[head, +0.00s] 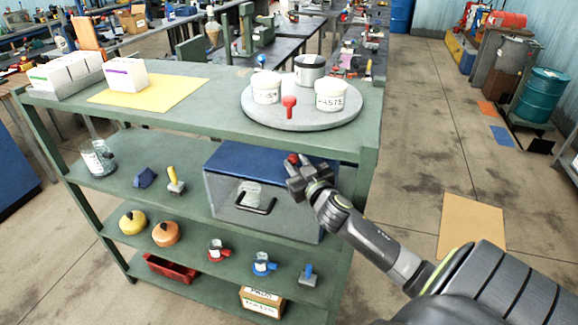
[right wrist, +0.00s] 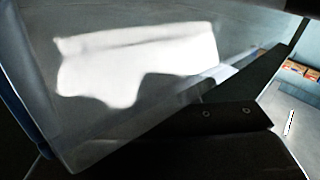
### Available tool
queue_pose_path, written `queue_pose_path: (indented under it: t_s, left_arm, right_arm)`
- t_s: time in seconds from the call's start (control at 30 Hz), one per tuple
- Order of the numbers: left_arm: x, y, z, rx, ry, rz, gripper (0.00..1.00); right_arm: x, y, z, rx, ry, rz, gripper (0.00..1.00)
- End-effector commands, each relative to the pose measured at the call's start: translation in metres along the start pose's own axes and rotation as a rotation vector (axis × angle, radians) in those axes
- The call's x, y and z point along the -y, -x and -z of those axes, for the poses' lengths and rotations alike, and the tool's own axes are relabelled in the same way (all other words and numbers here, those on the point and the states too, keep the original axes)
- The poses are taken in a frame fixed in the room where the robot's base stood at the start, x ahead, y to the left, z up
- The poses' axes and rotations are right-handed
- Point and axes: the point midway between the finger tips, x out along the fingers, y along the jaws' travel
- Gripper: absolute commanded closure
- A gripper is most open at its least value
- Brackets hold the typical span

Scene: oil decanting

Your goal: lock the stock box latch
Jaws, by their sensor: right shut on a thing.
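The stock box (head: 250,160) stands on the green rack's middle shelf, with a blue lid, a clear front and a black handle (head: 255,202). Its front is down, and pale contents show behind it. A red latch knob (head: 293,159) shows at the box's upper right front. My right gripper (head: 298,177) is at that corner, shut on the latch knob; its fingers hide most of the latch. In the right wrist view the box's clear panel (right wrist: 140,120) fills the left and a dark finger (right wrist: 235,115) crosses in front. My left gripper is out of view.
A round grey turntable (head: 300,118) with white tubs stands on the rack's top, above the box. A yellow-handled tool (head: 174,180) and a glass jar (head: 97,158) share the box's shelf. Valves and a red tray (head: 170,268) sit lower. Floor to the right is mostly clear.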

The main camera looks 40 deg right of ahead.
Motion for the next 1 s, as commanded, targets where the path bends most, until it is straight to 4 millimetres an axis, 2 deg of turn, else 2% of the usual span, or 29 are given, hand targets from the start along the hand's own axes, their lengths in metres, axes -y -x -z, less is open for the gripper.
queue_pose_path:
  t_s: [0.23, 0.27, 0.4, 0.43, 0.77, 0.87, 1.0]
  left_arm:
    - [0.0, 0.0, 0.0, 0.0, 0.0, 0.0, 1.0]
    - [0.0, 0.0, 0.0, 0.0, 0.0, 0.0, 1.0]
    - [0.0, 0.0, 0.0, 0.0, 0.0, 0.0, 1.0]
    - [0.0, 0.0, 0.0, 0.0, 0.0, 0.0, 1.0]
    - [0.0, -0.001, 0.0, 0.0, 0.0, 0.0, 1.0]
    - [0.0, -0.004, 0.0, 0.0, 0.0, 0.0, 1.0]
    - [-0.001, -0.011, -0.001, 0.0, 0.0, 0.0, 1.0]
  right_arm:
    - [0.0, 0.0, -0.001, 0.003, -0.003, 0.0, 1.0]
    - [0.0, 0.0, -0.001, 0.003, -0.003, 0.0, 0.71]
    - [0.0, 0.0, -0.001, 0.002, -0.003, 0.0, 0.52]
    - [0.0, 0.0, -0.001, 0.002, -0.003, 0.0, 0.5]
    - [0.0, 0.002, -0.001, 0.001, -0.002, 0.0, 0.5]
    - [0.0, 0.01, -0.002, 0.002, -0.001, -0.001, 0.5]
    - [0.001, 0.029, -0.003, 0.002, 0.001, 0.001, 0.5]
